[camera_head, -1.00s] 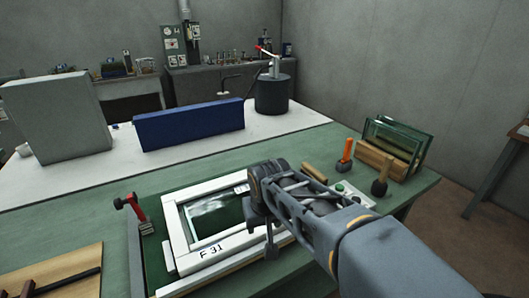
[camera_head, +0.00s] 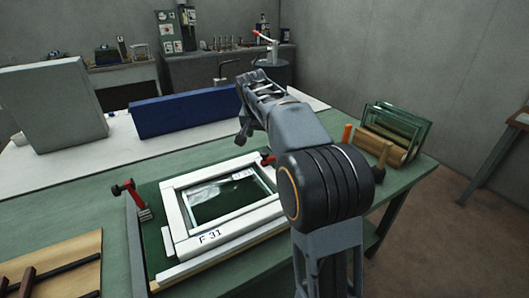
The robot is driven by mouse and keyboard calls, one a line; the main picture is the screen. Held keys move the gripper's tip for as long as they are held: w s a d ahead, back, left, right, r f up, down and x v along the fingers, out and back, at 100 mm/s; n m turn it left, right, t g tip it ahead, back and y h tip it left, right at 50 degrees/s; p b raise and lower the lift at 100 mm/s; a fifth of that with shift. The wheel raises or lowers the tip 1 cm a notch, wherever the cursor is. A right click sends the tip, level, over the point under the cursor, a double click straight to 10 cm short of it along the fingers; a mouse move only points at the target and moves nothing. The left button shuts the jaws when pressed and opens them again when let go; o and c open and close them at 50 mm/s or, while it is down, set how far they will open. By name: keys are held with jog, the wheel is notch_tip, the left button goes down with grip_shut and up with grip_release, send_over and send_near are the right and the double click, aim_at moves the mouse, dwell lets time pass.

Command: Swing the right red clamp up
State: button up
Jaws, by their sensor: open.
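A white frame (camera_head: 184,221) marked "F 31" lies on a green board on the bench, with a pane inside it. At the frame's right side a small red and dark part (camera_head: 267,159), likely the right red clamp, shows just left of my arm; the rest is hidden behind the arm. My gripper (camera_head: 243,131) is raised beyond the frame's far edge, apart from the clamps, and is open and empty.
A rack with glass panes (camera_head: 398,128) stands at the right end of the green bench (camera_head: 100,205). A blue box (camera_head: 185,112) and a grey block (camera_head: 52,105) stand on the white table behind. A wooden board (camera_head: 60,270) lies front left.

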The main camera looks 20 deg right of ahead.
aim_at(264, 152)
jog(key=x, duration=1.1)
jog(key=shift+r, duration=0.1)
grip_shut()
dwell(0.3)
